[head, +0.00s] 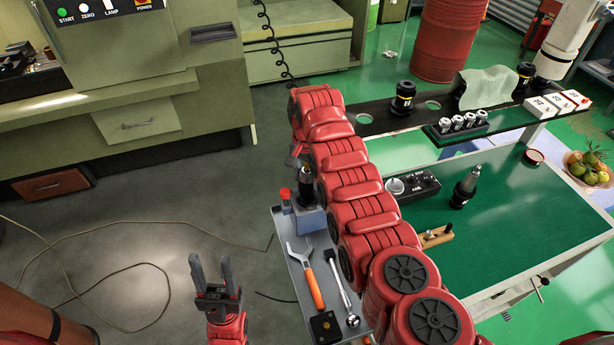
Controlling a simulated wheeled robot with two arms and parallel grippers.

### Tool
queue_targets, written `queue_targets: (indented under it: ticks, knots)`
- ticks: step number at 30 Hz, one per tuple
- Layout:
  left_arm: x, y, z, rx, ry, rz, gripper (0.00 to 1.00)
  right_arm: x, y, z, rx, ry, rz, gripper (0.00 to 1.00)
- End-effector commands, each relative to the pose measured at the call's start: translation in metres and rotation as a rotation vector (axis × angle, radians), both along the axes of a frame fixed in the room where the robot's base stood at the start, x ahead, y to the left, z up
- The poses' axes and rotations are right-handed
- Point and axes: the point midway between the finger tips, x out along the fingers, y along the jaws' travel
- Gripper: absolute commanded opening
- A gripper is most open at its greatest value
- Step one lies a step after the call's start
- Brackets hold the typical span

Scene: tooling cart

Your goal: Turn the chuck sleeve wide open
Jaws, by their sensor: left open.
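A tool holder with a dark chuck sleeve (306,186) stands upright in a blue-grey block (309,217) at the far end of the narrow grey tray. My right arm arches over the cart from the lower right and bends down behind its own links. My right gripper (299,160) is mostly hidden there, just above the chuck; I cannot tell whether it touches the sleeve or how its jaws stand. My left gripper (211,268) is open and empty, its fingers pointing up the picture, over the floor left of the tray.
The grey tray (284,253) holds an orange-handled wrench (313,289), a ratchet (342,287), a black block (325,327) and a red-topped item (286,195). Right of my arm, a green-topped table (510,220) carries another holder (465,188). A cable (130,268) lies on the floor.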

Motion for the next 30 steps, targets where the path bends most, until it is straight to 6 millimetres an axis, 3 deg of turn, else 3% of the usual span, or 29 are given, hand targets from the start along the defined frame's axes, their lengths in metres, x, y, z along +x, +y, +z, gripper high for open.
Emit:
queue_targets:
  ticks: [1, 9, 20, 30]
  knots:
    - [0.0, 0.0, 0.0, 0.0, 0.0, 0.0, 0.5, 0.0, 0.0, 0.0, 0.0, 0.0, 0.0, 0.5]
    - [0.0, 0.0, 0.0, 0.0, 0.0, 0.0, 0.5, 0.0, 0.0, 0.0, 0.001, -0.001, 0.0, 0.06]
    - [0.0, 0.0, -0.017, 0.0, 0.0, 0.0, 0.5, 0.001, 0.0, -0.004, 0.001, -0.004, 0.071, 0.06]
    - [0.0, 0.0, -0.065, 0.0, 0.0, 0.0, 0.5, 0.002, 0.0, -0.007, 0.0, -0.007, 0.335, 0.06]
